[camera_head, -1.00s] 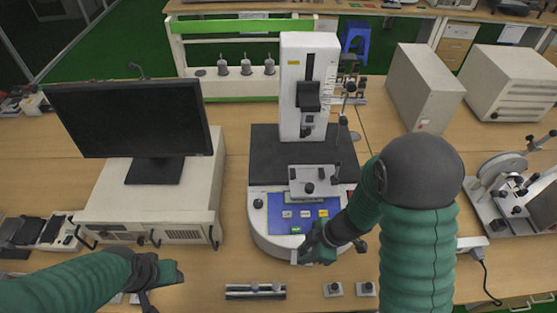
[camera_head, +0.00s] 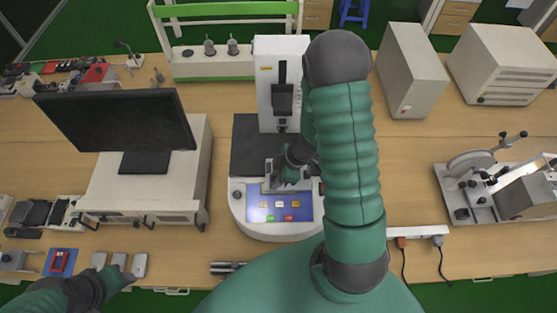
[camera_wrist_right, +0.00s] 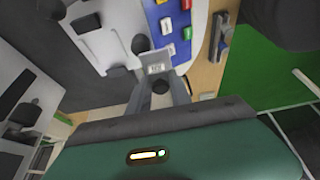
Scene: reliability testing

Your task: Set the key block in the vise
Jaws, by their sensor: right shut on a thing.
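In the head view, the vise (camera_head: 268,187) is the small light metal fixture on the testing machine, below its column. My right gripper (camera_head: 284,178) is at the vise and covers part of it. In the right wrist view, the fingers of my right gripper (camera_wrist_right: 160,88) are shut on the key block (camera_wrist_right: 156,66), a small grey block with dark marking. The block is over or beside the vise's front; contact with the vise cannot be told. My left gripper (camera_head: 122,278) is at the lower left, close to small grey blocks (camera_head: 139,265); its finger opening is unclear.
The testing machine's blue button panel (camera_head: 280,207) lies just in front of the vise. A monitor (camera_head: 120,118) on a white case stands to the left. A metal fixture (camera_head: 228,267) lies at the front table edge.

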